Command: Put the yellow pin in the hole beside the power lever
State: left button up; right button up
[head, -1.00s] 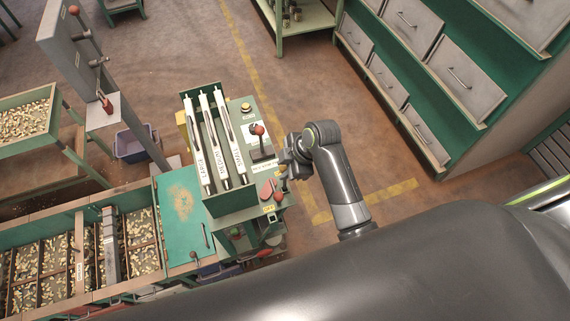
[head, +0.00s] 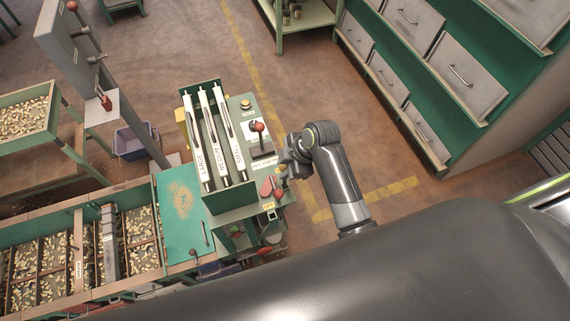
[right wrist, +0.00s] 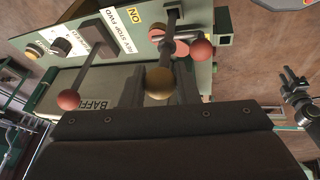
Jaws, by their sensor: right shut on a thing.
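In the right wrist view a dull yellow ball (right wrist: 159,83), seemingly the head of the yellow pin, sits at my right gripper (right wrist: 165,92), which is shut on it. A dark shaft extends beyond the ball toward the panel. The power lever with a red ball (right wrist: 202,50) is close beside it, near the yellow ON label (right wrist: 133,15). In the head view my right gripper (head: 285,168) is at the right edge of the console, beside the red power lever plate (head: 270,186). The hole is not clearly visible. A dark gripper, apparently my left (right wrist: 298,88), shows in the right wrist view.
A red-knobbed REV STOP FWD lever (head: 258,127) stands on the console, and its knob (right wrist: 68,99) shows in the wrist view. White labelled tubes (head: 216,135) stand left of it. Nut hoppers (head: 40,265) are at lower left. Floor right of the console is free.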

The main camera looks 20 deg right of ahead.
jog(key=shift+f+b, duration=1.6)
jog(key=shift+f, duration=1.45)
jog(key=o, duration=1)
jog(key=shift+o, duration=0.4)
jog(key=shift+f, duration=0.1)
jog(key=b+v, duration=0.1)
jog(key=v, duration=1.6)
jog(key=shift+r+b, duration=0.3)
